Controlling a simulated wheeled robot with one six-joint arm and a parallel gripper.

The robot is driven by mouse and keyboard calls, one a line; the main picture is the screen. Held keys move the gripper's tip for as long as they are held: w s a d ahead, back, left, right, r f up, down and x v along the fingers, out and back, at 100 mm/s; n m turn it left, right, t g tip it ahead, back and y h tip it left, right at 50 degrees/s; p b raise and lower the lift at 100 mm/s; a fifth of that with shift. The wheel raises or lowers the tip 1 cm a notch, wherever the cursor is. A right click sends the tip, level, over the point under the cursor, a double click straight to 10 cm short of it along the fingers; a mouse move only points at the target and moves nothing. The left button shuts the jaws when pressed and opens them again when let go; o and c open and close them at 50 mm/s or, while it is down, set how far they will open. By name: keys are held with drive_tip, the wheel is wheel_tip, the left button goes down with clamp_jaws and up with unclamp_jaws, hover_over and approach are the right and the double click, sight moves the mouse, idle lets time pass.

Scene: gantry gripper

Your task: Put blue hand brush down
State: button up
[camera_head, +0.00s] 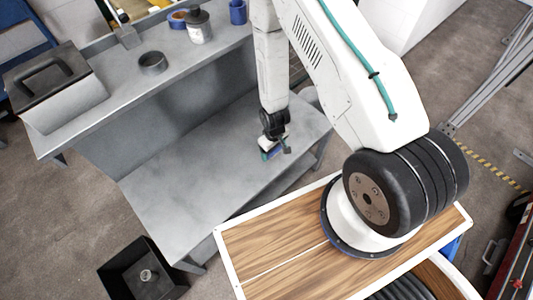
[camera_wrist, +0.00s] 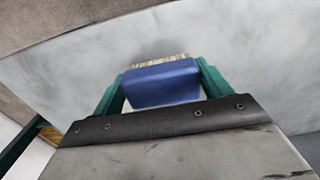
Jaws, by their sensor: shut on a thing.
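The blue hand brush (camera_wrist: 162,84) is between the green fingers of my gripper (camera_wrist: 160,85) in the wrist view. Its pale bristles point away from the wrist, toward a grey metal surface. In the head view, my gripper (camera_head: 274,152) is over the right part of the lower grey bench shelf (camera_head: 190,180), and a small bit of blue shows at its tip. My gripper is shut on the brush. I cannot tell whether the bristles touch the shelf. My arm hides part of the bench behind it.
The upper shelf holds a black-lidded box (camera_head: 62,95), a dark ring (camera_head: 152,62), a dark-capped bottle (camera_head: 198,27) and a blue cup (camera_head: 238,12). A black bin (camera_head: 140,270) stands on the floor at lower left. The lower shelf is clear left of my gripper.

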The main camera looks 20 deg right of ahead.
drive_tip(key=shift+w+a, duration=0.1)
drive_tip(key=shift+w, duration=0.2)
drive_tip(key=shift+w+a+f, duration=0.15)
drive_tip(key=shift+w+f, duration=0.05)
drive_tip(key=shift+f, duration=0.7)
drive_tip(key=shift+w+a+f, duration=0.1)
drive_tip(key=shift+w+f, duration=0.05)
drive_tip(key=shift+f, duration=0.75)
drive_tip(key=shift+f, duration=0.15)
drive_tip(key=o, duration=0.9)
